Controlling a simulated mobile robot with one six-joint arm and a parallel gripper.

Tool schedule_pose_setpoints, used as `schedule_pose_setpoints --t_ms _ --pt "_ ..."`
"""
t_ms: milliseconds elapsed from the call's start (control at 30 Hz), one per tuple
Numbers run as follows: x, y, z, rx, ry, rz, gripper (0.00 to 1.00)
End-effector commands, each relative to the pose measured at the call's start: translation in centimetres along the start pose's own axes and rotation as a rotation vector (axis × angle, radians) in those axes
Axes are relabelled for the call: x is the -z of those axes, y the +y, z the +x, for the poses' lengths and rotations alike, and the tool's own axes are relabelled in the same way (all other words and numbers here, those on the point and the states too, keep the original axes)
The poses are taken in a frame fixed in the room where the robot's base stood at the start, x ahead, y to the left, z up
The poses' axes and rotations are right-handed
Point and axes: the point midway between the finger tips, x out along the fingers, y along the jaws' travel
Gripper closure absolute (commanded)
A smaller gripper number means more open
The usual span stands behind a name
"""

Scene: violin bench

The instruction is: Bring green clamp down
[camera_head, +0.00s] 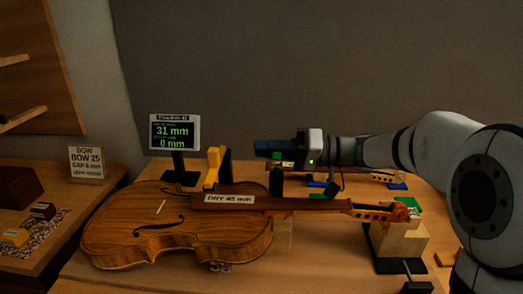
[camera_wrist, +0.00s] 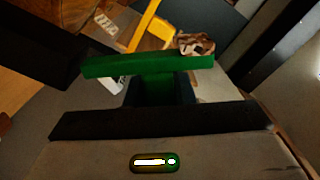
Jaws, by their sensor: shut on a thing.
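The green clamp (camera_wrist: 150,67) shows in the wrist view as a green bar with a stem running down between my dark finger pads. My gripper (camera_wrist: 160,92) is shut on that stem. In the head view my gripper (camera_head: 277,165) is above the violin's neck, behind and over the fingerboard. The clamp is mostly hidden there by my gripper. The violin (camera_head: 180,235) lies on the bench with a paper label on it, its scroll to the right. I cannot tell whether the clamp touches the violin.
A display (camera_head: 174,132) reading 31 mm and 0 mm stands behind the violin. A yellow clamp-like piece (camera_head: 212,167) stands upright at the violin's body. A wooden block (camera_head: 400,240) supports the scroll end. A sign (camera_head: 87,162) stands on the left table.

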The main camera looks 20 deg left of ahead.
Motion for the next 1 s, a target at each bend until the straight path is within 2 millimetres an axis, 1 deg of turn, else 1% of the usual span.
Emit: schedule_pose_setpoints --t_ms 67,100,333,567,667,1000 --pt "-0.3 0.1 0.1 0.001 -0.007 0.008 1.0" --pt "-0.3 0.1 0.1 0.002 -0.007 0.008 0.75" --pt "-0.2 0.1 0.1 0.001 -0.005 0.005 0.56" --pt "-0.1 0.0 0.0 0.001 -0.004 0.003 0.56" --pt "-0.1 0.1 -0.7 0.0 -0.002 0.003 0.56" --pt "-0.2 0.1 -6.2 -0.001 -0.001 0.004 0.56"
